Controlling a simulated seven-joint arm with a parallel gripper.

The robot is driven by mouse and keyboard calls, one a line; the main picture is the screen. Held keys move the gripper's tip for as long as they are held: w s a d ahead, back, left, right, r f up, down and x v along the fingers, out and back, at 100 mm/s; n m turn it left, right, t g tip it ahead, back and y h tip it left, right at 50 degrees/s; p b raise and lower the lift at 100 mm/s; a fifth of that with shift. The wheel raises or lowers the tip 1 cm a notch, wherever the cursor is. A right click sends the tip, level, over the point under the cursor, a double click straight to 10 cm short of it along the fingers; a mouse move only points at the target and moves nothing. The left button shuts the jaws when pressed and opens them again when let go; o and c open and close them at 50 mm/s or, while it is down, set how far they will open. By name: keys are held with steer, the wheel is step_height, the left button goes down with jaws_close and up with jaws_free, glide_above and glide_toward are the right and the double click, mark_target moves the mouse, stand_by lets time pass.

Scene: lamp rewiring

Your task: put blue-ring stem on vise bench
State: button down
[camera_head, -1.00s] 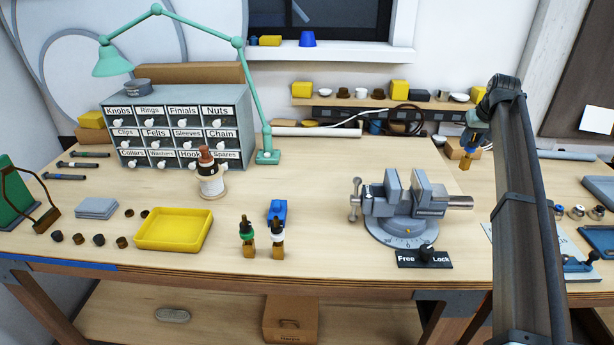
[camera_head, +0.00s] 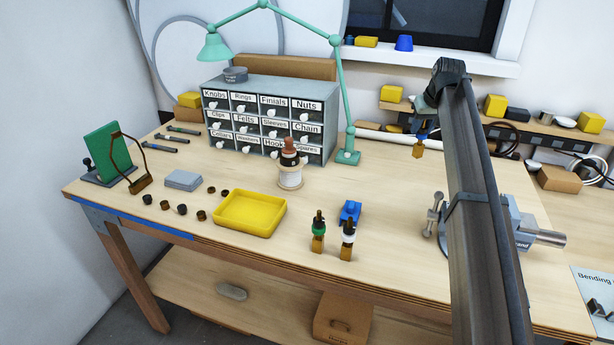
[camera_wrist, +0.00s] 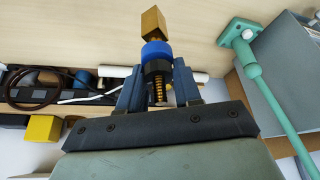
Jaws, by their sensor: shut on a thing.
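My gripper (camera_wrist: 158,88) is shut on the blue-ring stem (camera_wrist: 155,50), which has a brass block, a blue ring, a black collar and a threaded brass rod. In the head view the stem's brass block (camera_head: 418,150) hangs below my gripper (camera_head: 424,128), seemingly above the back of the bench, right of the lamp. The vise (camera_head: 526,234) stands on the wooden bench (camera_head: 400,220) at the right, partly hidden behind my arm. A green-ring stem (camera_head: 318,231) and a white-ring stem (camera_head: 348,238) stand near the bench's front edge.
A yellow tray (camera_head: 250,231), a blue block (camera_head: 350,211) and a spool (camera_head: 290,176) stand left of the vise. The labelled drawer cabinet (camera_head: 270,118) and green lamp (camera_head: 348,157) are at the back. Bare bench shows between the blue block and vise.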

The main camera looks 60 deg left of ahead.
steer(key=s+a+r, duration=0.1)
steer(key=s+a, duration=0.2)
steer(key=a, duration=0.2)
step_height(320, 180, down, 10)
steer(key=shift+r, duration=0.25)
stand_by(0.5)
steer(key=shift+w+f, duration=0.1)
steer(key=shift+f, duration=0.05)
steer(key=c, duration=0.8)
jaws_free()
steer(key=v, duration=1.2)
steer(key=shift+r, duration=0.2)
